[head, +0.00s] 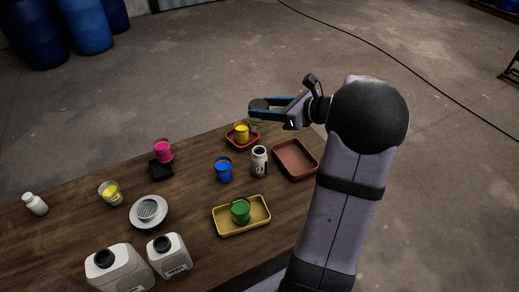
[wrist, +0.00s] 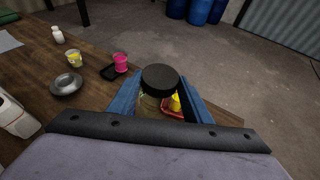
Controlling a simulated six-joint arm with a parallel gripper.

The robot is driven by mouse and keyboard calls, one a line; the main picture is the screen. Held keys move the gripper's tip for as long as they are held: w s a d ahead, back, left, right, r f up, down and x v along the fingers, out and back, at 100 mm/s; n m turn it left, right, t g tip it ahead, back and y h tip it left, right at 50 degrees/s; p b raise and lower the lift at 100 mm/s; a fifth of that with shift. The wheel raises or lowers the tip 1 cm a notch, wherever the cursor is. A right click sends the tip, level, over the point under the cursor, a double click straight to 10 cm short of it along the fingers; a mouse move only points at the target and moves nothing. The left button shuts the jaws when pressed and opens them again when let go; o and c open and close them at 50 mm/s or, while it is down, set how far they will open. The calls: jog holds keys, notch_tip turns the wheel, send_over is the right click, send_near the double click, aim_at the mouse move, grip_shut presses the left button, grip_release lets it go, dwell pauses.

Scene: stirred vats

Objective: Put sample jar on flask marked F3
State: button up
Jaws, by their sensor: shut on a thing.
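My gripper (head: 274,107) is shut on the sample jar, a clear jar with a black lid (wrist: 160,79), held above the table's far edge. In the head view its dark lid (head: 259,104) shows between the fingers; most of its body is hidden. In the wrist view its glassy body (wrist: 150,106) shows below the lid. A pale flask with a dark cap (head: 259,162) stands upright on the table, below and apart from the jar in the head picture. It has a dark mark, too small to read, so I cannot tell whether it is F3.
A yellow cup (head: 241,133) stands in a small red tray beside an empty red tray (head: 296,143). A blue cup (head: 223,170) is left of the flask. A green cup (head: 240,211) sits in a yellow tray. White jugs (head: 170,257) stand at the front left.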

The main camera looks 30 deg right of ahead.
jog(key=shift+f+p, duration=0.55)
jog(key=shift+f, duration=4.4)
jog(key=shift+f, duration=0.2)
jog(key=o, duration=1.1)
jog(key=shift+c, duration=0.2)
